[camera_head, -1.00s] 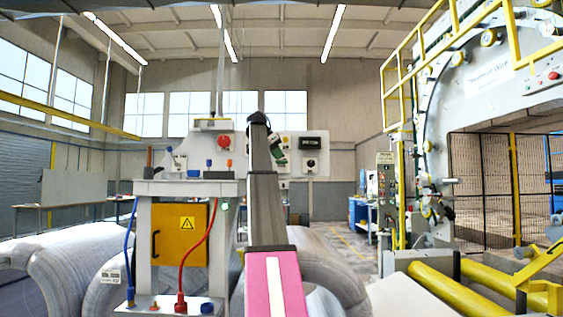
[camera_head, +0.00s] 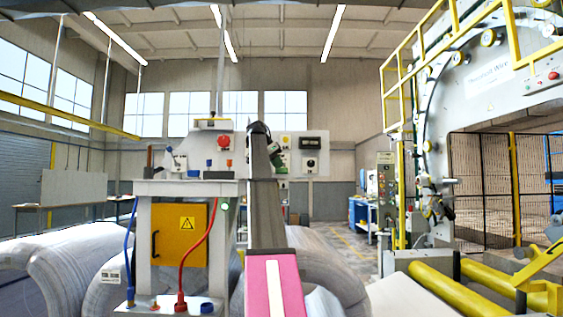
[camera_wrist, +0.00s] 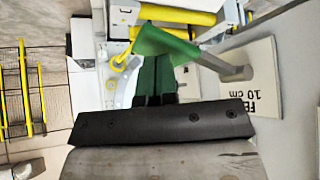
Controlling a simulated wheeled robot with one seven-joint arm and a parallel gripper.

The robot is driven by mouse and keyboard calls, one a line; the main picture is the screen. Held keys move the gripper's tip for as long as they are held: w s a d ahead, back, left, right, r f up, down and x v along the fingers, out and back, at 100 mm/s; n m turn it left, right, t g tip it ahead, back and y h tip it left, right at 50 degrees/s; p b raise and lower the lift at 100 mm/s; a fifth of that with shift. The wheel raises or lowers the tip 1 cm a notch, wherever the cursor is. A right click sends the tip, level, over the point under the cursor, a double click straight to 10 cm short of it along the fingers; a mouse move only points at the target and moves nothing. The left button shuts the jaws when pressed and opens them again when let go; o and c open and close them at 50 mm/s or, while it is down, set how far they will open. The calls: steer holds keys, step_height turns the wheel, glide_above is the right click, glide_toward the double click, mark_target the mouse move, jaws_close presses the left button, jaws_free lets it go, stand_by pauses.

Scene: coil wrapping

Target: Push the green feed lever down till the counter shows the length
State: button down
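The green feed lever (camera_wrist: 165,42) shows in the wrist view on a grey rod that runs right to a sign reading "FE" and "10 cm" (camera_wrist: 255,85); the rest of the sign's text is cut off. My gripper (camera_wrist: 155,98) has its short dark fingers close together, right at the lever's green part. They look shut, with no clear gap, and appear to touch or nearly touch the lever. In the head view, the lever (camera_head: 277,158) is partly hidden behind my arm. The counter (camera_head: 310,143) is a dark display on the white panel; its digits are too small to read.
A grey table (camera_head: 185,188) with a yellow box (camera_head: 180,235), hoses and a red button (camera_head: 223,143) stands left of my arm. Large wrapped coils lie behind and beside it. The big ring machine (camera_head: 480,85), yellow railing and yellow rollers (camera_head: 450,290) fill the right.

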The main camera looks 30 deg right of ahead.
steer(key=a, duration=0.1)
steer(key=a+r, duration=0.1)
steer(key=a, duration=0.1)
stand_by(0.4)
steer(key=v, duration=1)
steer(key=shift+a+r, duration=0.3)
stand_by(0.4)
